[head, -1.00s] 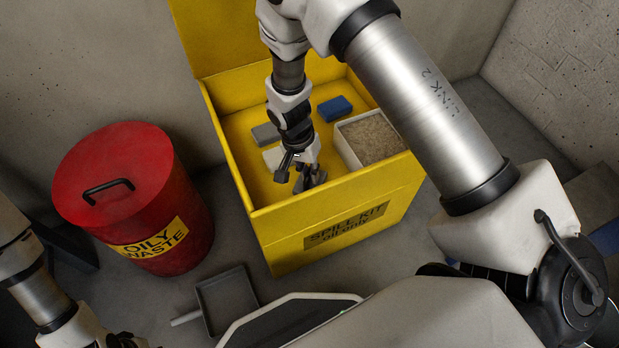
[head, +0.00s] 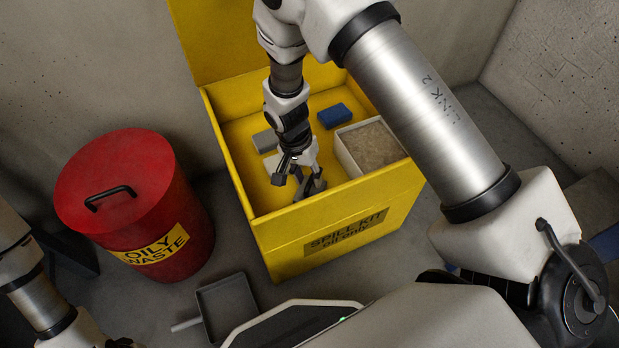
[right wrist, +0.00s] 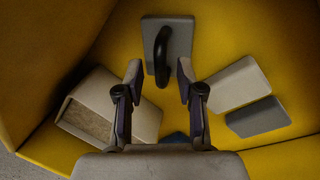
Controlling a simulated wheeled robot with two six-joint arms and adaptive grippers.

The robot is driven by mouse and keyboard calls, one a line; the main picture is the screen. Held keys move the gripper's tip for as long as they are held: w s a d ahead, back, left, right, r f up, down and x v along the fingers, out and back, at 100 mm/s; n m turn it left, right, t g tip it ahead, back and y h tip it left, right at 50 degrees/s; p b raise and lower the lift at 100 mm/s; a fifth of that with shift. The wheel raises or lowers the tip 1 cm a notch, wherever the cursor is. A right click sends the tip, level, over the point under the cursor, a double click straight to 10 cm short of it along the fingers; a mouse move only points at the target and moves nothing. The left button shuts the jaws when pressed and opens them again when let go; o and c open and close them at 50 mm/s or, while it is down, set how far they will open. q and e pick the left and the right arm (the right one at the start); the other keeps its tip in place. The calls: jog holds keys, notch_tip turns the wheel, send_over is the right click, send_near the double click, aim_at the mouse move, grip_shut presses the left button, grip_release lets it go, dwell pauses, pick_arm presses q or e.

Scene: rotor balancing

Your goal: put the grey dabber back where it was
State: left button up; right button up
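The grey dabber (right wrist: 181,40), a flat grey plate with a black handle, shows in the right wrist view at the top centre, over the yellow floor of the spill kit box (head: 287,258). My right gripper (right wrist: 160,74) is open, with its fingertips on either side of the lower end of the handle and gaps on both sides. In the head view my right gripper (head: 297,182) reaches down into the front of the box and hides much of what is below it. My left gripper (head: 122,343) is only partly in view at the bottom edge.
A tray of granules (head: 343,152), a blue block (head: 334,115), a grey block (head: 265,140) and a pale block (right wrist: 238,84) are in the box. A red oily waste bin (head: 115,180) stands left. A grey dustpan (head: 228,306) lies on the floor in front.

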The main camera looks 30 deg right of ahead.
aim_at(301, 189)
jog(key=p+v, duration=0.3)
jog(key=v, duration=0.6)
jog(key=shift+r, duration=0.3)
dwell(0.3)
